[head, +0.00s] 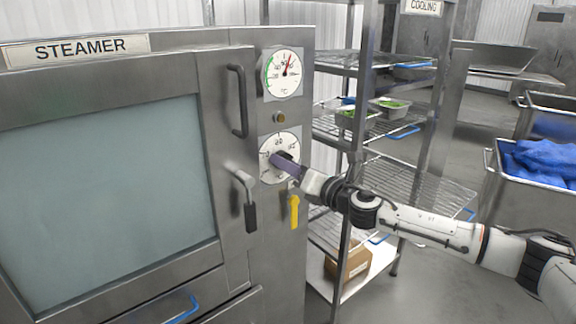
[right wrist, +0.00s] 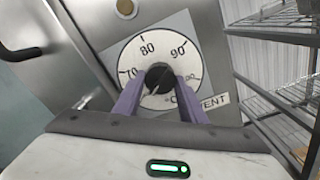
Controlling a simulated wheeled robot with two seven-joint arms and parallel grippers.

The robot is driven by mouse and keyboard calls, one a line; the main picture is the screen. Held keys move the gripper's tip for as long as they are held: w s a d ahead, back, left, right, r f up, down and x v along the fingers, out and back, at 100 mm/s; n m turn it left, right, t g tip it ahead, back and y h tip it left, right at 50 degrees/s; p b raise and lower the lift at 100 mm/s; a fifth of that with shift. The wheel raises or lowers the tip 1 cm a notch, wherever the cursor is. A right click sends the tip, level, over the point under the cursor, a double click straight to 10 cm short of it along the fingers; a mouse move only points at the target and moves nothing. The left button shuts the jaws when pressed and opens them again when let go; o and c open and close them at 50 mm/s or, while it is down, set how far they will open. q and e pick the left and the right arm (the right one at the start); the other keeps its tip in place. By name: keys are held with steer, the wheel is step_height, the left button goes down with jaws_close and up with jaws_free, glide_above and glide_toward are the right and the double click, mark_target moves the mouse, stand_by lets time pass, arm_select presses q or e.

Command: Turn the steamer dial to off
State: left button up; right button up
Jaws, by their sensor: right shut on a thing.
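The steamer (head: 225,150) is a large steel cabinet with a shut, windowed door, filling the left of the head view. Its dial (head: 270,145) is a white disc with numbers on the right front panel, below a round temperature gauge (head: 283,73). The right wrist view shows the dial face (right wrist: 143,50) with 70, 80 and 90 and a black knob (right wrist: 159,74) in its middle. My right gripper (head: 279,160) is shut on the knob, its purple fingers (right wrist: 158,90) on either side. The knob's pointer is mostly hidden. My left gripper is not in view.
A yellow lever (head: 294,211) hangs just below the dial, and a black-gripped door handle (head: 248,205) is to its left. A wire rack (head: 372,125) with trays stands close on the right. Bins with blue contents (head: 540,158) are at the far right.

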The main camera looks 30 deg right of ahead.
steer(key=shift+f, duration=0.1)
steer(key=o, duration=1)
steer(key=shift+s+d+b, duration=0.2)
steer(key=shift+s+b, duration=1.05)
steer(key=shift+s, duration=1.3)
steer(key=shift+s+d+b, duration=0.2)
steer(key=shift+s+b, duration=1.05)
steer(key=shift+s, duration=1.3)
